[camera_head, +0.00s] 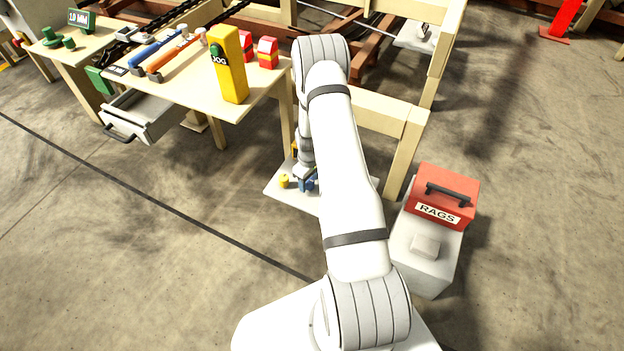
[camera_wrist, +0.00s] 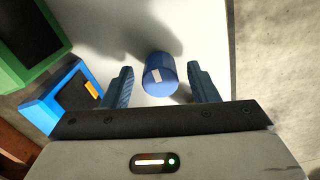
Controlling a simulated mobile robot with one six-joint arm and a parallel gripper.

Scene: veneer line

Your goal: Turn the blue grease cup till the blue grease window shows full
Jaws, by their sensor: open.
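The blue grease cup (camera_wrist: 158,76) is a blue cylinder with a white mark, on a pale plate (camera_wrist: 195,18) in the wrist view. My gripper (camera_wrist: 161,88) is open, one finger on each side of the cup, with a gap on both sides. The blue grease window (camera_wrist: 74,97) is a blue-framed dark panel left of my gripper, with a small orange-yellow bar near its right side. In the head view my gripper (camera_head: 305,178) is low over the plate (camera_head: 283,195), partly hidden by my arm. A blue part (camera_head: 308,185) shows beneath it.
A green-framed dark window (camera_wrist: 28,38) is beside the blue one. A yellow cup (camera_head: 284,181) stands on the plate to the left. A worktable (camera_head: 190,88) with a yellow JOG box (camera_head: 229,65) stands behind left. A red RAGS box (camera_head: 445,190) is at right.

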